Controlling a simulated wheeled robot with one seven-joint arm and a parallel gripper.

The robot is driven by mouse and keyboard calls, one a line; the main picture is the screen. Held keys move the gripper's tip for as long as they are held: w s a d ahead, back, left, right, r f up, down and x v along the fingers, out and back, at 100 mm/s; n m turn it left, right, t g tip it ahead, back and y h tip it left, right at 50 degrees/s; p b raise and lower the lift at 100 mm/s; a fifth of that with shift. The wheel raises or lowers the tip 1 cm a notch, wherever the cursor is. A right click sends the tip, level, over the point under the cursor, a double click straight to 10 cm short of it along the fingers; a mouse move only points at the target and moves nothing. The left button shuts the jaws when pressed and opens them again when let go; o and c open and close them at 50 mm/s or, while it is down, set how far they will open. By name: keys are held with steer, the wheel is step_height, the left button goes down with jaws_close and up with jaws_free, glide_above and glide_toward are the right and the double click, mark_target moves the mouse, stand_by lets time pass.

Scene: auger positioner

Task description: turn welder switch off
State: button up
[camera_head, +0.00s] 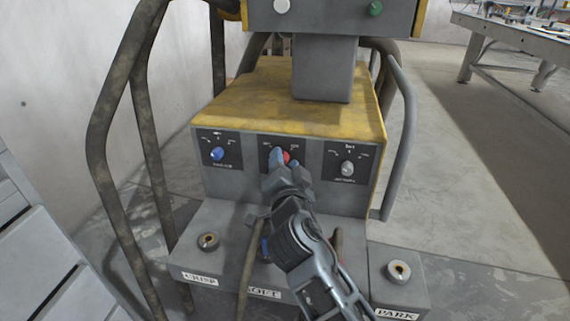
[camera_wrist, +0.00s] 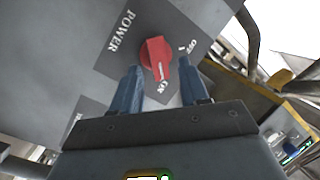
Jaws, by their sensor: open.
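The welder switch is a red rotary knob (camera_wrist: 156,58) on a dark plate marked POWER, with ON and OFF labels, in the wrist view. Its raised grip points closer to the ON label than to OFF. In the head view the red knob (camera_head: 286,156) is mostly hidden behind my gripper. My gripper (camera_wrist: 163,80) has its two blue fingers apart, one toward each side of the knob's lower part. I cannot tell whether they touch it. In the head view my gripper (camera_head: 284,160) is at the middle panel of the yellow-topped grey welder (camera_head: 240,105).
A blue knob (camera_head: 217,154) sits on the left panel and a grey knob (camera_head: 347,168) on the right panel. Bent tube rails (camera_head: 104,120) flank the machine. Sockets and cables are below. A workbench (camera_head: 510,35) stands at the back right, with open floor before it.

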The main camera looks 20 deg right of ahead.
steer(key=shift+c, duration=0.2)
jaws_close()
stand_by(0.3)
steer(key=shift+w+a+r+n+g+h+p, duration=0.1)
steer(key=shift+w+a+n+g+h+p, duration=0.5)
steer(key=shift+n+p, duration=1.55)
steer(key=shift+s+a+r+n+g+h+p, duration=0.15)
steer(key=shift+n+g+p, duration=1.1)
steer(key=shift+n, duration=1.55)
steer(key=shift+w+a+r+n+g+h+p, duration=0.1)
steer(key=shift+w+a+n+g+h+p, duration=0.45)
steer(key=shift+n+p, duration=1.65)
steer(key=shift+s+d+n, duration=0.1)
steer(key=shift+s+n, duration=0.1)
steer(key=shift+n, duration=0.15)
steer(key=shift+o, duration=0.2)
jaws_free()
